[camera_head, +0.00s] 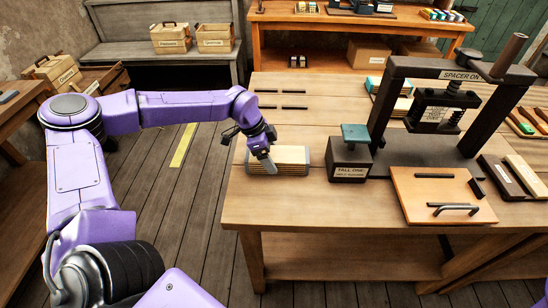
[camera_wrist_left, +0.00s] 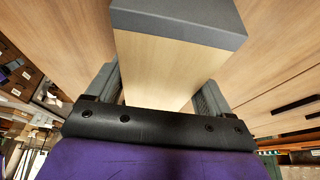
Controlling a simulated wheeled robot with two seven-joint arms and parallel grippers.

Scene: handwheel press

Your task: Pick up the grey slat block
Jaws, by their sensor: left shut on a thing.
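The grey slat block (camera_head: 292,156), a pale wooden block with a layered side and grey ends, is at the left front part of the workbench (camera_head: 262,205). My left gripper (camera_head: 266,160) reaches down onto it from the left. In the left wrist view the block (camera_wrist_left: 170,65) shows a pale face and a grey end, and it lies between the two fingers of my left gripper (camera_wrist_left: 158,92). The gripper is shut on it. The block appears at bench height; I cannot tell whether it touches the top. The fingertips are partly hidden. My right gripper is not in view.
A dark block with a teal top, labelled "TALL ONE" (camera_head: 350,165), stands just right of the slat block. Beyond it is the dark press (camera_head: 440,110). A wooden board with a handle (camera_head: 420,190) lies at the front right. Bench space behind the slat block is mostly clear.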

